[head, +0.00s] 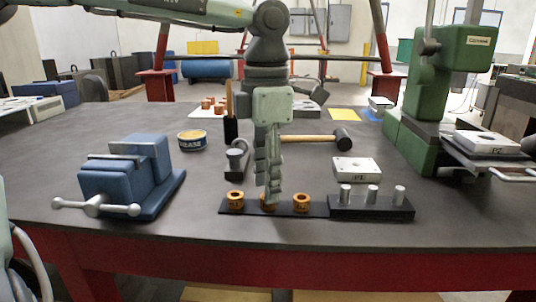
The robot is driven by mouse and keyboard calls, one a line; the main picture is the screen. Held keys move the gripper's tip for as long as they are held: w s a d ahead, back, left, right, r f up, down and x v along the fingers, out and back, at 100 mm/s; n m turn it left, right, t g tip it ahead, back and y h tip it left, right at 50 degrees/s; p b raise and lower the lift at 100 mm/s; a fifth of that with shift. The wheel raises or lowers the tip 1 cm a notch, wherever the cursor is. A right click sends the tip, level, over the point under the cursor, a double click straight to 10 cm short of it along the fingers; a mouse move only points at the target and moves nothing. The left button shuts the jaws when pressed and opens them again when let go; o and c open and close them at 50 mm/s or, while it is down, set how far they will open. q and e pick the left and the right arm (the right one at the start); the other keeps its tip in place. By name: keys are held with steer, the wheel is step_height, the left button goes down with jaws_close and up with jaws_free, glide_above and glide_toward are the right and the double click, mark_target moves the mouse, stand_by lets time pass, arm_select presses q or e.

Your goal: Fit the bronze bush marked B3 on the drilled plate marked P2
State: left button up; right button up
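Three bronze bushes stand in a row on a low black rack (286,212): a left bush (235,201), a middle bush (263,206) and a right bush (302,203). Their marks are too small to read, so I cannot tell which is B3. My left gripper (269,194) points straight down with its fingertips at the middle bush, partly hiding it. It is seen edge-on, so I cannot tell whether its fingers are around the bush. A pale plate marked P2 (487,142) lies on the table of the green drill press at the right. My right gripper is not in view.
A dark block (370,209) with three steel pins adjoins the rack. Behind it lie another pale plate (357,169) and a hammer (310,139). A blue vise (130,175) and a grease tin (192,141) stand left. The green drill press (422,100) rises at right.

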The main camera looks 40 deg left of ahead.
arm_select(q)
steer(key=shift+f, duration=0.95)
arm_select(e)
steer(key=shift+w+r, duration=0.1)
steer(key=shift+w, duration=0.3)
arm_select(q)
steer(key=shift+c, duration=0.2)
jaws_close()
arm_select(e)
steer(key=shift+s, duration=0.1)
arm_select(q)
steer(key=shift+r, duration=0.2)
steer(key=shift+r+p, duration=0.55)
steer(key=shift+r, duration=0.3)
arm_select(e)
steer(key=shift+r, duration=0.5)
